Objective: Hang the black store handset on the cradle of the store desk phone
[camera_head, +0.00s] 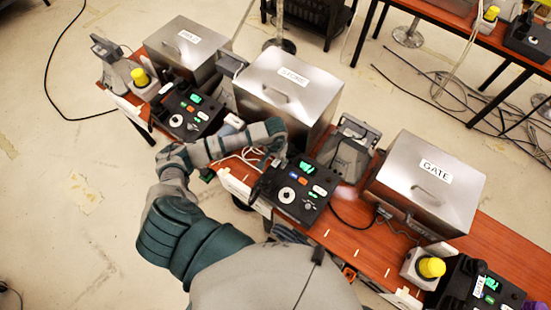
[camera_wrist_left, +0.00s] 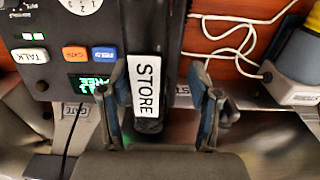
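The black store handset (camera_wrist_left: 147,88) carries a white STORE label and lies along the side of the store desk phone (camera_head: 303,190), whose keys and green screen also show in the left wrist view (camera_wrist_left: 72,40). My left gripper (camera_wrist_left: 157,75) has its fingers on either side of the handset, with a gap clearest on the right; it looks open. In the head view my left gripper (camera_head: 272,156) is over the left side of this phone and hides part of it. I cannot tell whether the handset sits fully in the cradle. My right gripper is not in view.
Metal boxes labelled STORE (camera_head: 288,88) and GATE (camera_head: 425,183) stand behind the phones on the wooden table (camera_head: 370,245). Another desk phone (camera_head: 187,110) is to the left and one (camera_head: 478,285) to the right. White cable (camera_wrist_left: 240,50) lies beside the handset.

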